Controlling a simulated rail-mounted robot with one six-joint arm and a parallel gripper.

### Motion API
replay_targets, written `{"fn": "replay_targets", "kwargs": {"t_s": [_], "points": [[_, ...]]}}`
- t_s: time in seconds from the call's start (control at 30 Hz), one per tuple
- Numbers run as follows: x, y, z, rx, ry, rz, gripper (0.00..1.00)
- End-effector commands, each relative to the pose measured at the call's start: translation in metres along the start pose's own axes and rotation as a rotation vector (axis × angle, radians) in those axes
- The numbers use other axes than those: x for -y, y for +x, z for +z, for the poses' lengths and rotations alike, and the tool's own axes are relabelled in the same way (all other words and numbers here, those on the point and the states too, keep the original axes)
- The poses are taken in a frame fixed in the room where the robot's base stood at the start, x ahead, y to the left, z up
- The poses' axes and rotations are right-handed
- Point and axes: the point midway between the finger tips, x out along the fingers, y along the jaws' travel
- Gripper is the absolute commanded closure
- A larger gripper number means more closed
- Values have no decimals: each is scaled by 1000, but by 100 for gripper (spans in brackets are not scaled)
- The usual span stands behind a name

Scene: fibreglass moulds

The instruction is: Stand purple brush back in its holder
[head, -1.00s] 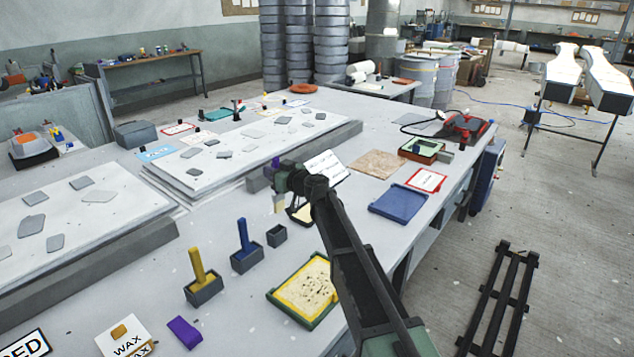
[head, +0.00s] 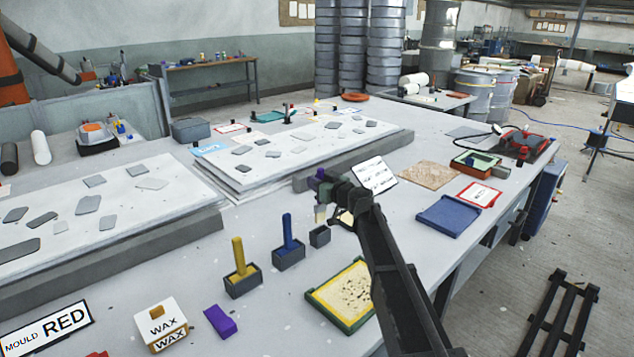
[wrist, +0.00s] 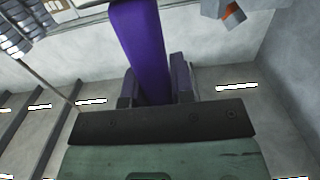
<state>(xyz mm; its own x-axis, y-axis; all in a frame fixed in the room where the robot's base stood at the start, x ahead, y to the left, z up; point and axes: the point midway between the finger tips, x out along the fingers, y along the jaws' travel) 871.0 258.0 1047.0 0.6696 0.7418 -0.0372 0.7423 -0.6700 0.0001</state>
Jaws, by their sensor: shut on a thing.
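The purple brush (head: 320,173) is held in my gripper (head: 328,188). A small dark empty holder (head: 320,238) stands on the table just below the bristles in the head view. I cannot tell how high the bristles are above it. My arm covers part of the table to the right.
A blue brush (head: 287,232) and a yellow brush (head: 238,255) stand in holders left of the empty one. A purple block (head: 220,321) and a wax box (head: 160,322) lie nearer. A green-edged yellow tray (head: 343,296) is beside my arm. A white card (head: 374,175) stands behind.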

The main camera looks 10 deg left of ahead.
Motion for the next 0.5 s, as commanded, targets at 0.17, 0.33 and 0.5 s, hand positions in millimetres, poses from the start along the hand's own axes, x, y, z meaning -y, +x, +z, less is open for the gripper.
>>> {"fn": "replay_targets", "kwargs": {"t_s": [0.17,0.33,0.5], "points": [[0,1,28,0,0,0,100],[0,2,48,0,0,0,100],[0,2,66,0,0,0,100]]}}
